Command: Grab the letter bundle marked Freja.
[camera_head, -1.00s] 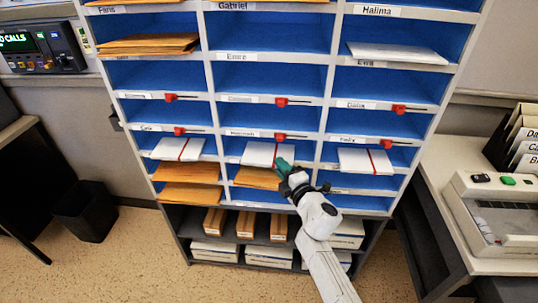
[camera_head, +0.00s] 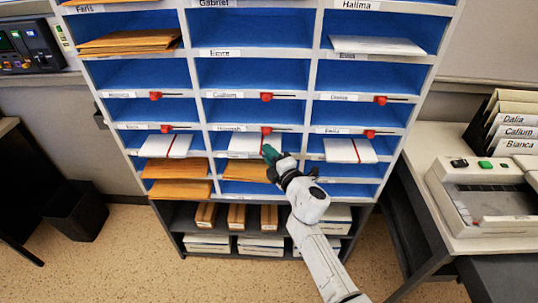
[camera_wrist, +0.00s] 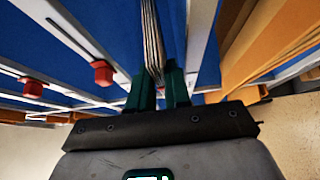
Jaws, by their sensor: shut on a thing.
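A white letter bundle (camera_head: 243,144) with a red band lies in the middle column of the blue pigeonhole shelf (camera_head: 252,73). My gripper (camera_head: 270,152) is at its front right edge. In the wrist view, the green fingers of my gripper (camera_wrist: 160,88) are shut on this bundle (camera_wrist: 152,40), whose stacked paper edges stand between them. Similar red-banded white bundles lie in the left (camera_head: 166,146) and right (camera_head: 340,150) compartments of the same row. No name is legible on any bundle, so I cannot tell which is Freja's.
Orange envelopes (camera_head: 180,189) lie below the left bundle, and another orange envelope (camera_head: 240,172) lies under the held one. Red sliders (camera_head: 266,97) stick out from shelf edges. A side table with a machine (camera_head: 485,190) stands at the right.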

